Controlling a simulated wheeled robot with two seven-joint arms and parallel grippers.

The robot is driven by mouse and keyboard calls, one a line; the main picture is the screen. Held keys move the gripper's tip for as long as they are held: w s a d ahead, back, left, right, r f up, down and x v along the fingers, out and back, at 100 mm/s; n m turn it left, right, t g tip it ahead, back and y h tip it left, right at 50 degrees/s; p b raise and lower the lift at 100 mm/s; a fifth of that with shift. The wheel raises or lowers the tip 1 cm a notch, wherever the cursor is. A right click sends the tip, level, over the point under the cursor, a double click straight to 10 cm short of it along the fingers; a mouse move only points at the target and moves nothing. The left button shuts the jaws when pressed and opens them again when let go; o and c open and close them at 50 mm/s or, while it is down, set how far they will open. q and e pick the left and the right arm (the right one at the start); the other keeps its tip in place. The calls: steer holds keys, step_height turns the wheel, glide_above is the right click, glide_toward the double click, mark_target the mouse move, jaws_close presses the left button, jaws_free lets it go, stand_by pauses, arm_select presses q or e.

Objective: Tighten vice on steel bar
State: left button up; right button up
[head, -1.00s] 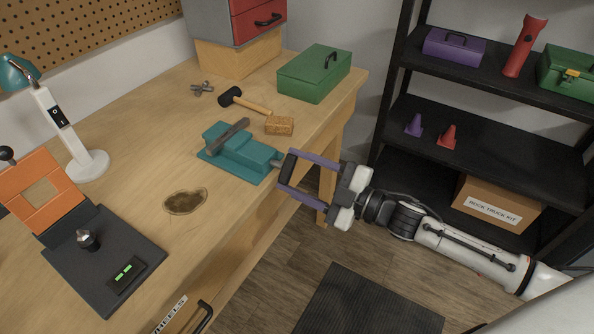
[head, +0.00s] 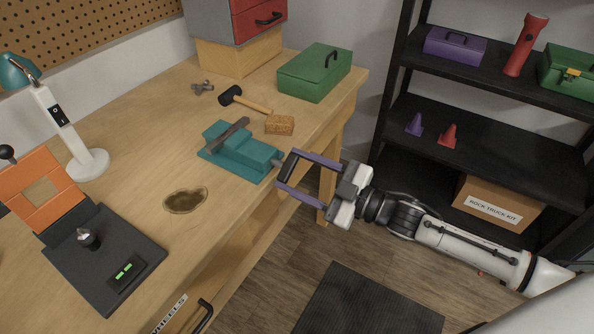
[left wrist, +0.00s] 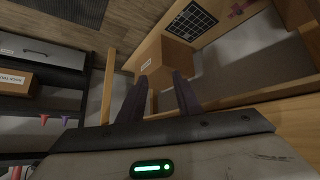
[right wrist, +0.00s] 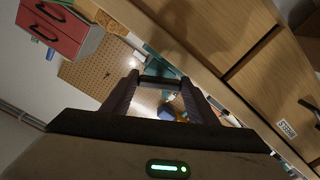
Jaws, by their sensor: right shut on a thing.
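The teal vice (head: 245,158) stands on the workbench near its right edge. The grey steel bar (head: 228,134) lies across the vice in its jaw area; whether the jaws press on it is too small to tell. The dark vice handle (head: 287,167) is at the vice's right end and also shows in the right wrist view (right wrist: 160,82). My right gripper (head: 286,169) is shut on this handle, its purple fingers at the handle's two ends, just off the bench edge. My left gripper (left wrist: 160,75) is open and empty, away from the vice, and not in the head view.
A black mallet (head: 230,96), a sponge-like block (head: 280,125) and a green toolbox (head: 315,73) are behind the vice. A black shelf (head: 480,100) stands at right.

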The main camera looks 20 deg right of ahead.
steer(key=o, duration=1)
steer(key=shift+o, duration=0.2)
steer(key=v, duration=1)
steer(key=shift+b, duration=0.45)
steer(key=shift+s+d, duration=0.1)
steer(key=shift+s, duration=0.1)
